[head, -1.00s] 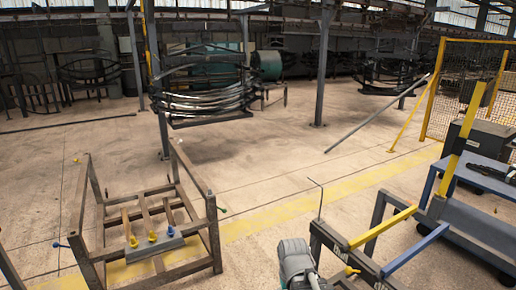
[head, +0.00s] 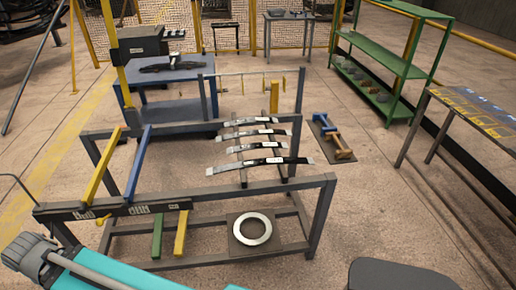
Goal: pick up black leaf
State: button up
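Several curved dark leaves with white labels and pale ends lie across a grey metal rack (head: 262,187). The front leaf (head: 225,167) is the longest, a middle leaf (head: 235,149) lies behind it, and a back leaf (head: 232,123) lies behind that. Another black leaf (head: 172,66) rests on a blue table (head: 190,85) behind the rack. I cannot tell which one the task names. My gripper is not in view; part of my arm shows at the lower left, apart from the leaves.
Yellow and blue bars stick up at the rack's left. A ring (head: 252,229) lies on its low shelf. A green shelf (head: 395,65) and a printed table (head: 485,115) stand right. Orange and blue parts (head: 334,136) lie on a floor mat.

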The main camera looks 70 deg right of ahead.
aim_at(261, 145)
jog(key=i, duration=0.1)
jog(key=z, duration=3.95)
